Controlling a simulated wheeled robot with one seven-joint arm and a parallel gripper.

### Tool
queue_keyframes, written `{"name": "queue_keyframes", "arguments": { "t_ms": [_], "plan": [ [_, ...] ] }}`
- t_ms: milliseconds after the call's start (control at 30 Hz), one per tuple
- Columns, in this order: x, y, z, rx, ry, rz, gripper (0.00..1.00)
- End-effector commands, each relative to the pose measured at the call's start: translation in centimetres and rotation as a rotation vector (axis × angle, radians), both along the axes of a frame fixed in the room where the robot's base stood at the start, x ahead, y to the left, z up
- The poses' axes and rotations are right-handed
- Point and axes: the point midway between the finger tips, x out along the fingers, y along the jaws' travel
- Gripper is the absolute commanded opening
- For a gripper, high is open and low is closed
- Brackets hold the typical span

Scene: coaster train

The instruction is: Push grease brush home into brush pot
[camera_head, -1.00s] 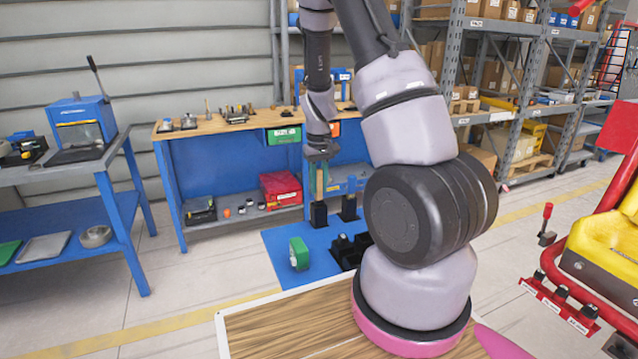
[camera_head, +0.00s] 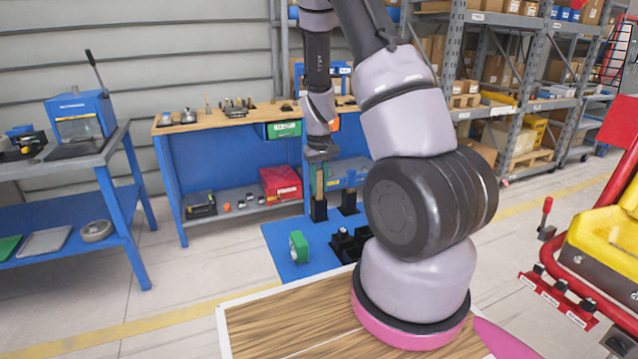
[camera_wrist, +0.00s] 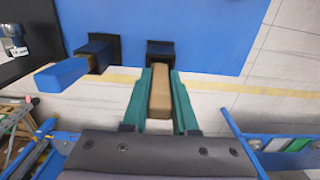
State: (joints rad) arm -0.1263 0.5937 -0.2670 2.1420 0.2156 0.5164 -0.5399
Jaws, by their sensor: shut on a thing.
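The grease brush (camera_head: 319,183) shows as a tan, upright block-shaped handle. My gripper (camera_head: 320,160) is shut on it from above; in the wrist view its teal fingers (camera_wrist: 162,74) clasp both sides of the tan handle (camera_wrist: 160,98). The black brush pot (camera_head: 319,209) stands on the blue mat directly under the brush in the head view. In the wrist view the pot (camera_wrist: 161,50) lies just beyond the handle's end. The brush's lower end appears to meet or enter the pot's mouth; how deep it sits is hidden.
A second black pot (camera_wrist: 103,42) with a blue handle (camera_wrist: 62,74) stands beside it. The blue mat (camera_head: 278,240) also holds a green block (camera_head: 299,247) and black fixtures (camera_head: 347,244). A blue workbench (camera_head: 230,160) stands behind.

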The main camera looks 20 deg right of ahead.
Motion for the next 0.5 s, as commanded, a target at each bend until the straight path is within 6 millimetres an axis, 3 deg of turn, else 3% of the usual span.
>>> {"name": "queue_keyframes", "arguments": {
  "t_ms": [500],
  "plan": [
    [0.0,0.02,-1.04,0.0,0.0,-0.001,0.0]
  ]
}}
